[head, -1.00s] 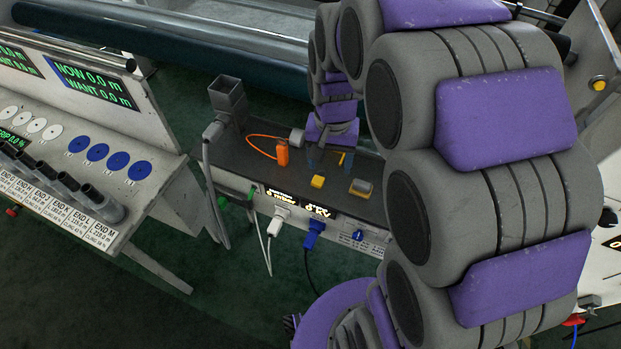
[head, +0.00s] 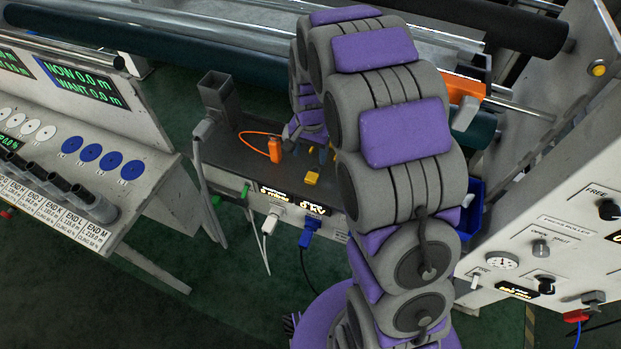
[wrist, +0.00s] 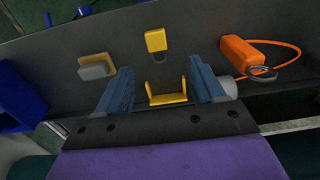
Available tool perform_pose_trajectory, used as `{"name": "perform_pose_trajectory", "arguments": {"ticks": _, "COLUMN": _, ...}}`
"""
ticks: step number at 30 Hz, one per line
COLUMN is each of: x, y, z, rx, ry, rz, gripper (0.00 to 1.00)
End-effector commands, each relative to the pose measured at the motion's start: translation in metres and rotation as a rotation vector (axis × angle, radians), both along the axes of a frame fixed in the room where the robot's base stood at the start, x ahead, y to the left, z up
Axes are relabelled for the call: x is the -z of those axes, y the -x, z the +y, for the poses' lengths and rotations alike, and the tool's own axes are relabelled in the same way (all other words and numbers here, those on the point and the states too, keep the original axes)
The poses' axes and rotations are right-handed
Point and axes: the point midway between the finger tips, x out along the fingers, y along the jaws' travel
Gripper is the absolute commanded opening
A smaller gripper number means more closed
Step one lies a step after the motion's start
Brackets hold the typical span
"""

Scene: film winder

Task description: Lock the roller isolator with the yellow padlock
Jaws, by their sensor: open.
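A yellow U-shaped bracket (wrist: 167,97) shows between the fingers, nearer the palm. I cannot tell which control is the roller isolator; the right-hand panel (head: 540,225) carries several knobs and labels too small to read surely.
An orange tag-like piece (wrist: 243,52) with a looped cord lies to the right in the wrist view. A yellow and grey block (wrist: 96,66) lies to the left. A grey square post (head: 217,97) stands at the shelf's left end. My arm hides the shelf's right part in the head view.

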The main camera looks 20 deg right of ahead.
Motion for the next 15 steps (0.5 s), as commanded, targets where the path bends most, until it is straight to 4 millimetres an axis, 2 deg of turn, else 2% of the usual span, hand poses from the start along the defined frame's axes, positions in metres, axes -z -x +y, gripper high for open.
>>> {"name": "perform_pose_trajectory", "arguments": {"ticks": 1, "x": 0.014, "y": 0.002, "z": 0.001, "rx": 0.000, "ry": 0.000, "rz": 0.007, "gripper": 0.68}}
{"name": "perform_pose_trajectory", "arguments": {"ticks": 6, "x": 0.046, "y": 0.002, "z": 0.008, "rx": -0.002, "ry": 0.008, "rz": 0.007, "gripper": 0.68}}
{"name": "perform_pose_trajectory", "arguments": {"ticks": 11, "x": 0.056, "y": 0.002, "z": 0.013, "rx": -0.001, "ry": 0.014, "rz": 0.006, "gripper": 0.68}}
{"name": "perform_pose_trajectory", "arguments": {"ticks": 15, "x": 0.066, "y": 0.003, "z": 0.008, "rx": -0.001, "ry": 0.010, "rz": 0.005, "gripper": 0.68}}
